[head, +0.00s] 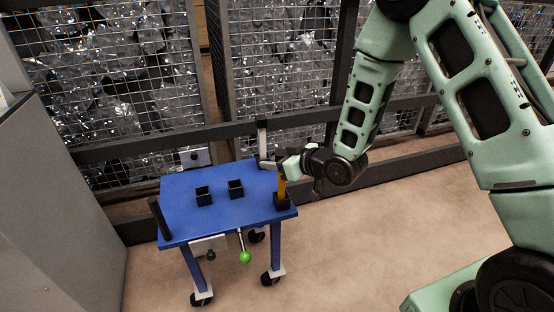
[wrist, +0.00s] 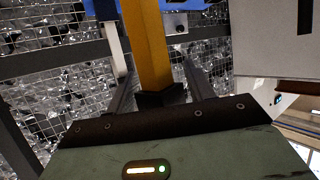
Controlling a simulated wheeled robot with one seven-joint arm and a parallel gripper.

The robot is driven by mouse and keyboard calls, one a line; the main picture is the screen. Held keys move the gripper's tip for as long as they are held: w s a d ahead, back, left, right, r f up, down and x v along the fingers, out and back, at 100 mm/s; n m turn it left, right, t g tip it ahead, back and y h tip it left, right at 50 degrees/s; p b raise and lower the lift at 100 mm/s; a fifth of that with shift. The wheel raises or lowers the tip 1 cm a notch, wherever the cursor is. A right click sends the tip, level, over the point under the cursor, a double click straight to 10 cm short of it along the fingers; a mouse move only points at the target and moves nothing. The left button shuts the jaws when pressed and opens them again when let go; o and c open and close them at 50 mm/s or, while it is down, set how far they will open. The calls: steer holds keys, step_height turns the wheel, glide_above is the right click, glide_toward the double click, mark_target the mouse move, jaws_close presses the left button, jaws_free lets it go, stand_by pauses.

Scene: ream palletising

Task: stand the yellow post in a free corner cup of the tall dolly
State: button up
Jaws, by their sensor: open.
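The yellow post (head: 282,188) stands upright at the front right corner of the blue dolly (head: 225,215). Its foot is in a black corner cup (head: 283,203). My gripper (head: 274,164) is at the upper part of the post, with its jaws open. In the wrist view the yellow post (wrist: 150,40) lies between the two spread fingers (wrist: 157,72), with a gap showing on each side. A dark post (head: 159,218) stands at the dolly's front left corner. The back corners are hard to make out.
Two black square holders (head: 204,196) sit on the dolly top, which is otherwise bare. A lever with a green knob (head: 245,257) hangs in front. Wire mesh cages (head: 110,90) stand close behind. A grey cabinet (head: 55,200) is on the left. Floor at right is clear.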

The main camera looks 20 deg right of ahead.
steer(key=p+v, duration=0.7)
steer(key=v, duration=0.5)
steer(key=s+a+r+n+g+h, duration=0.1)
steer(key=s+a+r+g+h, duration=0.2)
steer(key=s+a+r+g, duration=0.35)
steer(key=s+a+r+g+h, duration=0.1)
steer(key=s+a+r+g, duration=0.1)
steer(key=s, duration=0.7)
steer(key=s+a+r+g+h, duration=0.2)
steer(key=s+r, duration=0.3)
steer(key=s, duration=0.4)
steer(key=shift+s+a+r+g, duration=0.35)
steer(key=shift+g, duration=0.1)
step_height(320, 180, up, 21)
steer(key=p, duration=2.1)
steer(key=shift+f, duration=0.2)
